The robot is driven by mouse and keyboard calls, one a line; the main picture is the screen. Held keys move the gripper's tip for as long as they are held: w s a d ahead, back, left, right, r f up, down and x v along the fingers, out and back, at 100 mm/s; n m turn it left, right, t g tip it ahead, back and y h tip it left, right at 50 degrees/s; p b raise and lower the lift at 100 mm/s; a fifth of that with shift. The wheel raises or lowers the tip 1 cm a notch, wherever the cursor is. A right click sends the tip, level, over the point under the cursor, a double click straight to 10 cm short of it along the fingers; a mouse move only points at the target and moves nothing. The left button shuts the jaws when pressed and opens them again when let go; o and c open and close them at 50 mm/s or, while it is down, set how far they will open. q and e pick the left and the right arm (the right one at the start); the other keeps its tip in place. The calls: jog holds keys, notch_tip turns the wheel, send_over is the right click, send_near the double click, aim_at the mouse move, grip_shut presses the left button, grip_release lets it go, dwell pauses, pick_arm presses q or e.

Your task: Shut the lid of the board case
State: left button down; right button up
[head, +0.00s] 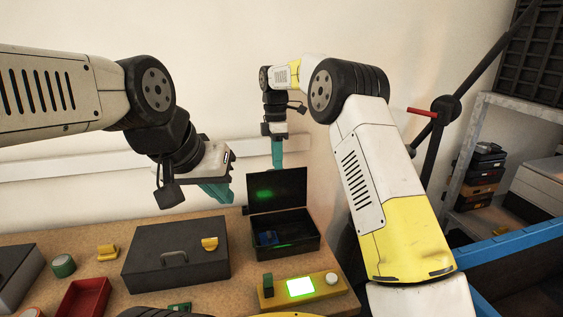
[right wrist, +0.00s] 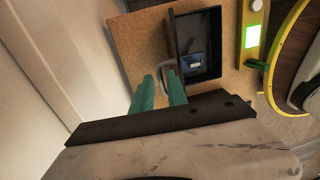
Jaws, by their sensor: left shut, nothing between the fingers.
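The black board case (head: 288,232) stands on the bench with its lid (head: 278,190) raised upright at the back. A blue board (head: 266,238) lies inside. In the right wrist view the case (right wrist: 208,68) shows from above, with the lid (right wrist: 170,38) nearly edge-on and a grey handle by the fingertips. My right gripper (head: 277,165) is behind and above the lid, fingers pointing down. Its teal fingers (right wrist: 158,82) are apart with nothing held; contact with the lid cannot be told. My left gripper (head: 220,193) is shut and empty, left of the lid above the bench.
A closed dark case (head: 175,255) with a handle and a yellow piece on top stands left of the board case. A yellow device (head: 325,288) with a lit green screen sits in front. A red tray (head: 84,298) and green tape roll (head: 63,266) lie left.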

jog(key=shift+f, duration=0.3)
grip_shut()
dwell(1.3)
